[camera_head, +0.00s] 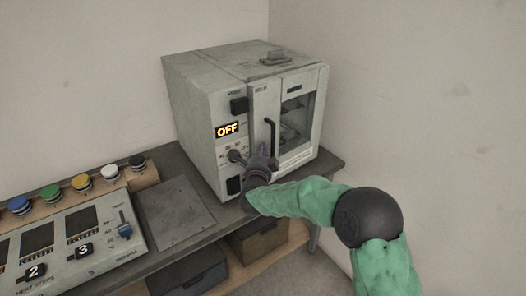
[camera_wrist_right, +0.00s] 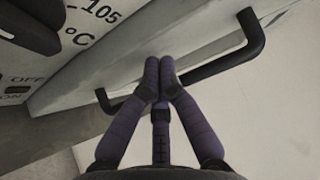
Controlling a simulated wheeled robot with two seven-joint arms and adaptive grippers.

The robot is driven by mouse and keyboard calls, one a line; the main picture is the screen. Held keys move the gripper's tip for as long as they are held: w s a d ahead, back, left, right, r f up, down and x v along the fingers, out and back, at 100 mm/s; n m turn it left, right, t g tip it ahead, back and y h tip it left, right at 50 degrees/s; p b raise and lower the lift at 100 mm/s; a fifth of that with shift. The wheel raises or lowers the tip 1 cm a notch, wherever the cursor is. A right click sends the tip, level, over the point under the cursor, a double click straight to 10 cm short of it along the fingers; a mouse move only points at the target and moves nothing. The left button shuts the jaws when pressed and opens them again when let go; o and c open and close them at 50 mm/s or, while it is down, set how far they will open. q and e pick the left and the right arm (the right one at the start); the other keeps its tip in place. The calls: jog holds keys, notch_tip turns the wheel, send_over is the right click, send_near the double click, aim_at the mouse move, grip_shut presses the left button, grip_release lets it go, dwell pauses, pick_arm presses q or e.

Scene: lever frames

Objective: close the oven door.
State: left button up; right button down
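The oven (camera_head: 205,110) is a worn grey box at the back of the bench. Its door (camera_head: 297,85), with a dark window and a black bar handle (camera_head: 271,135), is on the right of the front. The door's left edge stands a little proud of the control panel; I cannot tell how far it is ajar. My right gripper (camera_head: 262,158) is at the lower end of the handle. In the right wrist view, its fingertips (camera_wrist_right: 160,62) are together, in front of the handle (camera_wrist_right: 215,66); I see nothing between them. My left gripper is out of view.
The control panel shows a lit OFF display (camera_head: 227,130) and knobs left of the door. A sloped button console (camera_head: 75,235) stands on the bench at left. A bare plate (camera_head: 175,212) lies between. Boxes (camera_head: 258,240) sit on the lower shelf. A wall closes the right.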

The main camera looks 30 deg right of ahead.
aim_at(256, 145)
jog(key=shift+w+a+m+g+h, duration=0.2)
jog(key=shift+w+h, duration=0.05)
jog(key=shift+w, duration=0.5)
jog(key=shift+w+a+m+g+h, duration=0.15)
jog(key=shift+w+m+g+h, duration=0.1)
jog(key=shift+w, duration=0.45)
jog(key=shift+w+a+r, duration=0.1)
